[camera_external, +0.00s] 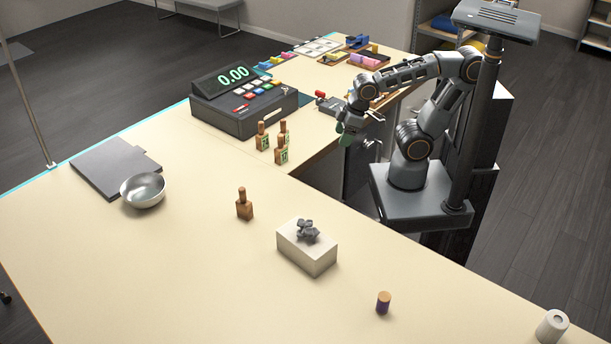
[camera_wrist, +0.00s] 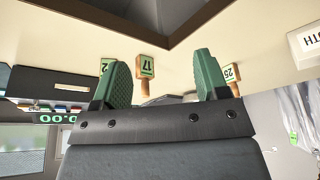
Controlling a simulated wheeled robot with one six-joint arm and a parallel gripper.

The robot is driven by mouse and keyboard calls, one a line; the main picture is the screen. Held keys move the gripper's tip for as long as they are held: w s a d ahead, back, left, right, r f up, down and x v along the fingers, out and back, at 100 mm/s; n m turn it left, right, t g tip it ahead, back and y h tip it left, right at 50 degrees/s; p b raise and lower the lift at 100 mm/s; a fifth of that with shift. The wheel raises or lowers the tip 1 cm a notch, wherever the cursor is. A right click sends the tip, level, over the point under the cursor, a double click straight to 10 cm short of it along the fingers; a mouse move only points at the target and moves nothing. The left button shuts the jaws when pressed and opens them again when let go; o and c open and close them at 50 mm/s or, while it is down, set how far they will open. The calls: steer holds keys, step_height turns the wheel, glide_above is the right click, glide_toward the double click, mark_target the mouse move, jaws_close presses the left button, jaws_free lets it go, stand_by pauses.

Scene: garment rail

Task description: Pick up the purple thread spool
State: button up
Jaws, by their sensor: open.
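A small purple spool (camera_external: 383,303) with a tan top stands upright on the near part of the pale table (camera_external: 190,270) in the external view. It does not show in the wrist view. My gripper (camera_external: 346,137) is high and far behind the spool, near the inner corner of the tables, with nothing visible in it. In the wrist view, its two green fingers (camera_wrist: 160,82) stand wide apart.
A pale box (camera_external: 306,252) with a grey lump on top stands left of the spool, and a white roll (camera_external: 552,326) to its right. Wooden tagged pieces (camera_external: 281,155), a lone wooden piece (camera_external: 244,204), a metal bowl (camera_external: 143,190) and a cash register (camera_external: 245,102) stand farther back.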

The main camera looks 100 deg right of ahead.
steer(key=shift+c, duration=0.2)
steer(key=m+g+y+b, duration=0.55)
steer(key=m+y, duration=0.75)
steer(key=m, duration=0.3)
glide_toward(386, 305)
steer(key=x, duration=0.3)
steer(key=shift+a+f+p, duration=0.25)
steer(key=shift+f+p, duration=0.05)
steer(key=shift+r+p+x, duration=0.2)
steer(key=shift+p+x, duration=0.45)
steer(key=shift+x, duration=2.5)
steer(key=shift+a, duration=0.1)
steer(key=shift+c, duration=0.3)
steer(key=c, duration=0.9)
